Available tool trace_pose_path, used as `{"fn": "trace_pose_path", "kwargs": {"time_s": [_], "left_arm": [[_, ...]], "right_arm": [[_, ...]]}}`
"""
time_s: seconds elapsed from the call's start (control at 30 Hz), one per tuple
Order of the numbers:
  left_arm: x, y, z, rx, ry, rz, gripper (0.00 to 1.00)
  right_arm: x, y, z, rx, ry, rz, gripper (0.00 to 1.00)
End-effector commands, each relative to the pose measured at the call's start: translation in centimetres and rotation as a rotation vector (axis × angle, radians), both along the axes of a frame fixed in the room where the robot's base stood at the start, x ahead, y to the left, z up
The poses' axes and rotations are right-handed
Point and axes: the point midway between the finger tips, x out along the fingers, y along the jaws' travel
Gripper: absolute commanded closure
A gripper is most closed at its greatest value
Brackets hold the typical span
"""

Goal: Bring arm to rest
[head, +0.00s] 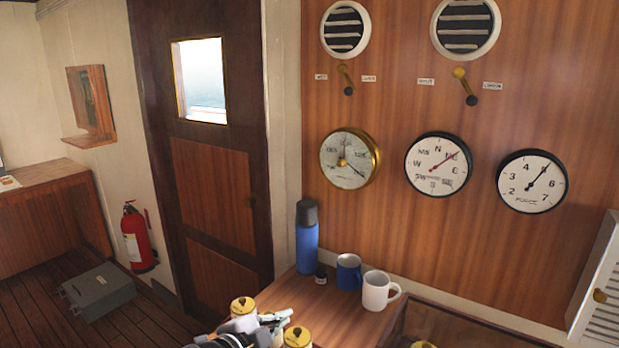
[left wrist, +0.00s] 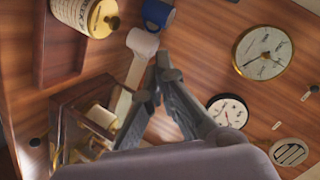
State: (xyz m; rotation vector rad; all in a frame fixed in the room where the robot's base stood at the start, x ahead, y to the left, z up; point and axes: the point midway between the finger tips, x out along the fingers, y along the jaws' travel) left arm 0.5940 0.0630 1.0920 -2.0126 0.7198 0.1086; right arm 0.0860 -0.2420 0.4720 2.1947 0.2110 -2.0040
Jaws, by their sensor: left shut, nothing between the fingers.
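My left gripper (head: 272,320) is at the bottom of the head view, low over the near end of the wooden counter (head: 330,318), among lidded canisters. In the left wrist view its two fingers (left wrist: 162,66) meet at the tips, with nothing between them. Behind the fingertips in that view is the wood-panelled wall, with a white mug (left wrist: 142,42) just to their upper left. My right gripper is in neither view.
On the counter stand a blue flask (head: 307,240), a blue mug (head: 348,272) and a white mug (head: 377,291). Canisters with brass lids (head: 243,306) (head: 297,336) crowd the gripper. Gauges (head: 438,165) hang above. A grey case (head: 97,291) and extinguisher (head: 138,238) are at left.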

Motion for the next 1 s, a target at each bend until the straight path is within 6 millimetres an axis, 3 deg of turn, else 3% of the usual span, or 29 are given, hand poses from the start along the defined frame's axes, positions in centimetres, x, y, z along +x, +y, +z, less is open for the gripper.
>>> {"fn": "trace_pose_path", "kwargs": {"time_s": [0.03, 0.1, 0.3, 0.4, 0.6, 0.87, 1.0], "left_arm": [[-2.2, 0.6, -2.7, -0.047, 0.096, 0.046, 1.0], [-5.2, 1.9, -6.0, -0.109, 0.232, 0.134, 1.0], [-14.9, 6.5, -13.6, -0.252, 0.583, 0.44, 1.0], [-19.0, 8.5, -15.8, -0.294, 0.704, 0.577, 1.0], [-25.7, 11.5, -18.3, -0.339, 0.87, 0.8, 1.0], [-33.1, 14.6, -19.7, -0.363, 1.016, 1.05, 1.0], [-31.7, 14.3, -23.4, -0.352, 1.022, 1.039, 1.0]], "right_arm": [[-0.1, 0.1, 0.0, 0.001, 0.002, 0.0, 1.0], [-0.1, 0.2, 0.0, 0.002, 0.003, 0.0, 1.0], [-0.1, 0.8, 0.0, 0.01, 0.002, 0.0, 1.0], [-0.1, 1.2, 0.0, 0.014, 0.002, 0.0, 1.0], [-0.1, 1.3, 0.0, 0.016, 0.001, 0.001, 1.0], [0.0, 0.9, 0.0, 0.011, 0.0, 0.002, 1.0], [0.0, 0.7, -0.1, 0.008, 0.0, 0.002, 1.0]]}}
